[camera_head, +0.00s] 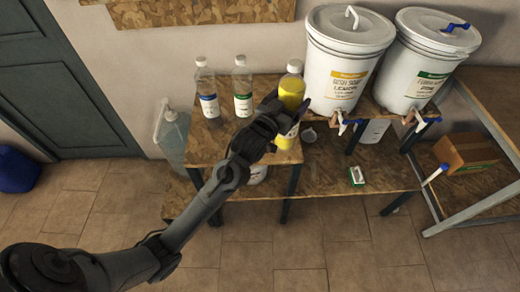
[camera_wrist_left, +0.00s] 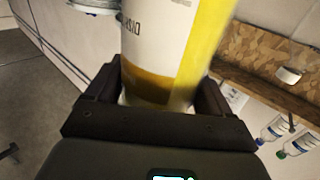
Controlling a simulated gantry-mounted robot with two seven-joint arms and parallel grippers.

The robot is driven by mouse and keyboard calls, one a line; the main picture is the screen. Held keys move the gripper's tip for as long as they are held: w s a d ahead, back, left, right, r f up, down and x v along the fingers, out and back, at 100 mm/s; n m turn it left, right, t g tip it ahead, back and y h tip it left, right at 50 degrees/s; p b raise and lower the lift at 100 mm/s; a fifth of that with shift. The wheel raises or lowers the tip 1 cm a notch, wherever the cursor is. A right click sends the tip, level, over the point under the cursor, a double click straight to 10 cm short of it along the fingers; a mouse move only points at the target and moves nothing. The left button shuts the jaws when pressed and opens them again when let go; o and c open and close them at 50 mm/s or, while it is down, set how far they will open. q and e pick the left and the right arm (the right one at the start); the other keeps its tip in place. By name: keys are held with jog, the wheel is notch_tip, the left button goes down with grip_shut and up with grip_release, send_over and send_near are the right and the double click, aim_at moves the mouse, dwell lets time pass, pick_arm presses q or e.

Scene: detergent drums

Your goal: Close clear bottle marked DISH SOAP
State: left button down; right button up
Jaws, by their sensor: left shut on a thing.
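A clear bottle with yellow contents (camera_head: 291,90) stands at the right end of the small wooden table, with a whitish top that I cannot tell to be a cap or an open neck. My left gripper (camera_head: 284,108) is shut around its body. In the left wrist view the bottle (camera_wrist_left: 206,50) fills the space between the jaws of my left gripper (camera_wrist_left: 160,95). Its pale label shows large letters, only partly readable; its top is out of that view. My right gripper is not in view.
Two clear bottles, one with a blue label (camera_head: 208,100) and one with a green label (camera_head: 243,95), stand to the left. Two white drums, left (camera_head: 345,60) and right (camera_head: 425,60), with taps stand close on the right. A green-and-white box (camera_head: 356,176) lies on the lower shelf.

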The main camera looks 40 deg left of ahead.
pick_arm(q)
jog(key=shift+r, duration=0.1)
dwell(0.4)
jog(key=a+f+b, duration=0.1)
jog(key=a+f, duration=0.6)
jog(key=a, duration=0.4)
jog(key=shift+w+a, duration=0.3)
jog(key=shift+w, duration=0.15)
jog(key=shift+f+b, duration=0.65)
jog(key=shift+f, duration=1.35)
jog(key=shift+c, duration=1.4)
grip_release()
jog(key=shift+f, duration=0.35)
jog(key=shift+o, duration=1.4)
